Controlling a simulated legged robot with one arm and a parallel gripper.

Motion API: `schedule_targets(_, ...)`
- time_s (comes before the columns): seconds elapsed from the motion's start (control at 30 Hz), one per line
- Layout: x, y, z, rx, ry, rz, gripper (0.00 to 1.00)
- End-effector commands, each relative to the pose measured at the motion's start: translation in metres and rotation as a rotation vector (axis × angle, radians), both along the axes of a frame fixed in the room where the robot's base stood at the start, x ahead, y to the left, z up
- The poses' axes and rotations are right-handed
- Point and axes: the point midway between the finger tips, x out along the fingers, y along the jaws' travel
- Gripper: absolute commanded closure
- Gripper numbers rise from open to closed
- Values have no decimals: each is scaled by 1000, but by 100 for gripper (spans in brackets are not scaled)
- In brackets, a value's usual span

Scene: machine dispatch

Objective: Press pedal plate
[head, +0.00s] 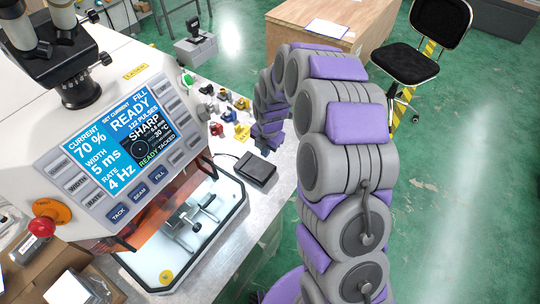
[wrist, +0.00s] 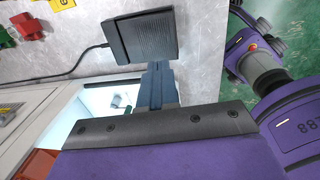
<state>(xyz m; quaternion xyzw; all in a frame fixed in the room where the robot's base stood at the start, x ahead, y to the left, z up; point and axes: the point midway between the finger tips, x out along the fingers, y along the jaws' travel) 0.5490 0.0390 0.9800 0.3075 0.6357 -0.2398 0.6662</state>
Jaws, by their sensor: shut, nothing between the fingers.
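The pedal plate (head: 256,171) is a dark, ribbed rectangular pedal with a cable, lying on the light bench top to the right of the machine. It also shows in the wrist view (wrist: 142,37), at top centre. My gripper (wrist: 157,66) is shut and empty, its blue-grey fingers pointing at the pedal's near edge. In the wrist view the fingertips overlap or nearly meet that edge; I cannot tell whether they touch. In the head view, my arm curves over, and its end is partly hidden near the bench edge behind the pedal.
The laser welder (head: 120,150) with a lit screen stands at left, its lit work chamber (head: 195,230) beside the pedal. Several small coloured parts (head: 226,115) lie beyond the pedal. A wooden table (head: 320,22) and a black chair (head: 415,60) stand on the green floor behind.

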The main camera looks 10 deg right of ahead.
Motion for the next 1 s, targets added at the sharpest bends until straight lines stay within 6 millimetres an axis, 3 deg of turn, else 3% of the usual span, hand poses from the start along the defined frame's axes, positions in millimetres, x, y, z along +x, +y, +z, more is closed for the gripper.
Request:
schedule_targets(0.13,-1,-5,15,3,1,2,100)
schedule_targets(0.4,-1,-16,19,15,-1,-1,100)
schedule_targets(1.0,5,-1,21,3,8,13,100)
